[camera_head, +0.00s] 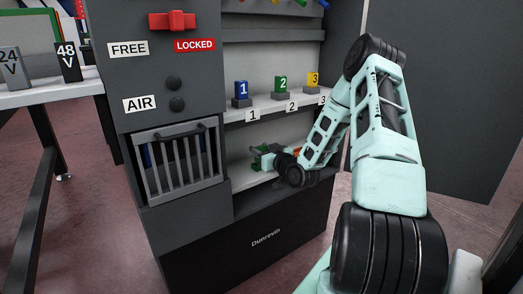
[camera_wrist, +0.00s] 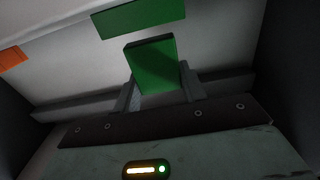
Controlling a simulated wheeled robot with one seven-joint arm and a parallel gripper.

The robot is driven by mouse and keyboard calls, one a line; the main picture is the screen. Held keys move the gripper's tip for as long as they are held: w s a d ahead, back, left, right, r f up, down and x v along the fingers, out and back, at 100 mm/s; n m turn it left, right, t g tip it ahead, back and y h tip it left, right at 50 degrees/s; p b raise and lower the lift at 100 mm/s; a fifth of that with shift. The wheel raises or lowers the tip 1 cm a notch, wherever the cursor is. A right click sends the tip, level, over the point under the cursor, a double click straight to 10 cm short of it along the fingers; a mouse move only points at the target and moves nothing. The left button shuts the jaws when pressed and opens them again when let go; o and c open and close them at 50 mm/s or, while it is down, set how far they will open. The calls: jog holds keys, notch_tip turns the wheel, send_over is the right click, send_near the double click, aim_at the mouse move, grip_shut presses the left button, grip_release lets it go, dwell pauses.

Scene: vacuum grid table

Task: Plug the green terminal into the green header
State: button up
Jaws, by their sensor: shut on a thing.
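My gripper (camera_wrist: 158,86) is shut on a green block, which I take to be the green terminal (camera_wrist: 152,62). The block stands up between the two fingers in the wrist view. A second green piece (camera_wrist: 135,17), possibly the green header, lies just beyond it, and a narrow pale gap shows between them in the picture. In the head view my gripper (camera_head: 268,163) is inside the lower bay of the cabinet. Green shows at its tip there, but the held block and the other piece cannot be told apart.
An orange piece (camera_wrist: 12,57) lies to the left in the wrist view. On the shelf above my gripper stand a blue block 1 (camera_head: 242,89), a green block 2 (camera_head: 281,85) and a yellow block 3 (camera_head: 313,80). A barred grey box (camera_head: 178,164) is left of the bay.

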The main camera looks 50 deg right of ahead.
jog(key=shift+f+b, duration=1)
jog(key=shift+f, duration=0.45)
dwell(0.3)
jog(key=o, duration=1.1)
jog(key=shift+c, duration=0.2)
jog(key=p+v, duration=0.4)
jog(key=v, duration=1.3)
jog(key=shift+s, duration=0.2)
jog(key=shift+f, duration=0.1)
